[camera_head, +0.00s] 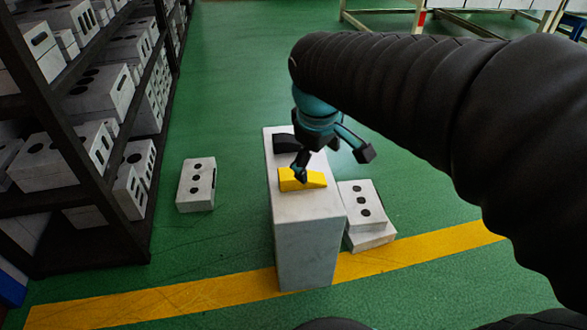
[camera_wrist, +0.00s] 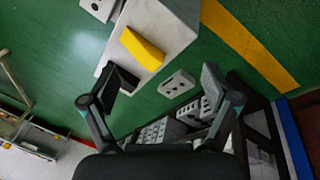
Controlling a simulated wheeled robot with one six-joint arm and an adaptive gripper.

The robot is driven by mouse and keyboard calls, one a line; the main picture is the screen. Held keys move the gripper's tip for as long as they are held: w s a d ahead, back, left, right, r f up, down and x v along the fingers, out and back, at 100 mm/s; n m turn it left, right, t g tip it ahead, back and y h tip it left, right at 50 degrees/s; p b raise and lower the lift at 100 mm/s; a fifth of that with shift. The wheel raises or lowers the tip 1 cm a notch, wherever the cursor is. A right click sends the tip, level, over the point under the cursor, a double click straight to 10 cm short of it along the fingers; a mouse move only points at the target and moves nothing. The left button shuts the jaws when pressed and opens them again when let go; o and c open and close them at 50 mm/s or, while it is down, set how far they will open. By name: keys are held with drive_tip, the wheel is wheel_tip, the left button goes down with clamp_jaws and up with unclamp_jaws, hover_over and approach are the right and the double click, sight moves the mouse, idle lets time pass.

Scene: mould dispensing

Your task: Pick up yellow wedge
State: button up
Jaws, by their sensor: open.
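The yellow wedge (camera_head: 314,180) lies on the top of a pale block-shaped stand (camera_head: 307,245). The yellow wedge (camera_wrist: 142,48) also shows in the wrist view, beyond my fingertips and not between them. My gripper (camera_head: 333,163) is open and empty above the stand. In the head view its left finger overlaps the wedge and hides a little of it. In the wrist view my gripper (camera_wrist: 160,82) has its two fingers spread wide, with the left fingertip in front of a black piece.
A black piece (camera_head: 284,143) lies behind the wedge on the stand. Grey blocks with holes rest on the floor left (camera_head: 196,185) and right (camera_head: 360,205) of the stand. A loaded dark shelf (camera_head: 75,150) stands at the left.

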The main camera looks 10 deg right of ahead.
drive_tip(key=w+a+f+n+g+h, duration=0.1)
drive_tip(key=w+f+n, duration=0.15)
drive_tip(key=w, duration=0.25)
drive_tip(key=w+a+f+n+g, duration=0.1)
drive_tip(key=w+n, duration=0.2)
drive_tip(key=w, duration=0.3)
drive_tip(key=n+g+h, duration=0.1)
drive_tip(key=n+h, duration=0.1)
drive_tip(key=n, duration=0.3)
approach(290, 172)
drive_tip(key=d+f, duration=0.2)
drive_tip(key=f, duration=0.1)
drive_tip(key=d+f+b, duration=0.1)
drive_tip(key=f, duration=0.1)
drive_tip(key=shift+s+d+f, duration=0.1)
drive_tip(key=shift+d+f, duration=0.05)
drive_tip(key=shift+d, duration=0.25)
drive_tip(key=shift+s+b+x, duration=0.15)
drive_tip(key=shift+b+x, duration=0.05)
drive_tip(key=shift+x, duration=1.2)
drive_tip(key=shift+s+b+x, duration=0.1)
drive_tip(key=shift+b+x, duration=0.1)
drive_tip(key=shift+x, duration=1.25)
drive_tip(key=c, duration=1.4)
drive_tip(key=shift+c, duration=0.2)
